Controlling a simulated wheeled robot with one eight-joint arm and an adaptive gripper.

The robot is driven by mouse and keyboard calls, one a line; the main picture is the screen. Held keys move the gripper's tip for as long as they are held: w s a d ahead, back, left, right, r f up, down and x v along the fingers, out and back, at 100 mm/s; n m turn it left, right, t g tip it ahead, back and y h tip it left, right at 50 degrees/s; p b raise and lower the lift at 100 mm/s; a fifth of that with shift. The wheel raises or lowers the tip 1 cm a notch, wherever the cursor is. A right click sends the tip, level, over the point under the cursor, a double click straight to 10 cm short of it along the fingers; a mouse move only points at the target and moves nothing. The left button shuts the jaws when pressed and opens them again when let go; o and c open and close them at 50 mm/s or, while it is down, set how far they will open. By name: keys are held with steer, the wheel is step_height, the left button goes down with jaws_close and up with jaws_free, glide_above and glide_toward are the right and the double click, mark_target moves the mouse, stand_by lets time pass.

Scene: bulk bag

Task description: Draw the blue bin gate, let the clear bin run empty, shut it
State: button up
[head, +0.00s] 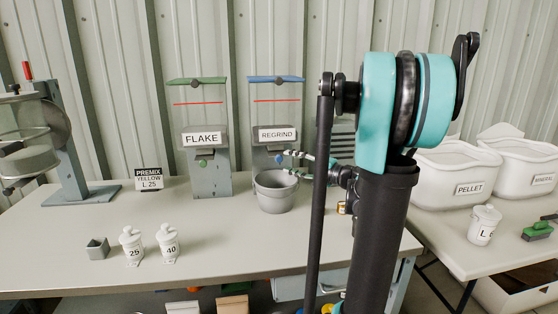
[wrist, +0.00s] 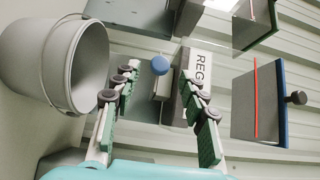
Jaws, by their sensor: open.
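The REGRIND bin (head: 277,90) is a clear box with a blue lid and a red line, on a grey stand. Its blue gate knob (head: 279,159) sits below the REGRIND label (head: 278,134). In the wrist view the blue knob (wrist: 160,65) appears between the open fingers, ahead of them; I cannot tell whether either finger touches it. My gripper (head: 290,163) is open and empty beside the knob. A grey bucket (head: 275,194) stands in front of the stand, below the knob. The bucket (wrist: 48,65) also shows at left in the wrist view. The bin's contents are not clear.
The FLAKE bin (head: 202,95), with a green lid and green knob, stands just left. Two white jars (head: 132,246) and a small grey box (head: 97,248) stand at front left. PELLET (head: 456,178) and other tubs are at right. The table's front middle is clear.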

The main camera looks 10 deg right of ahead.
mark_target(281, 159)
steer(key=shift+x, duration=2.75)
jaws_close()
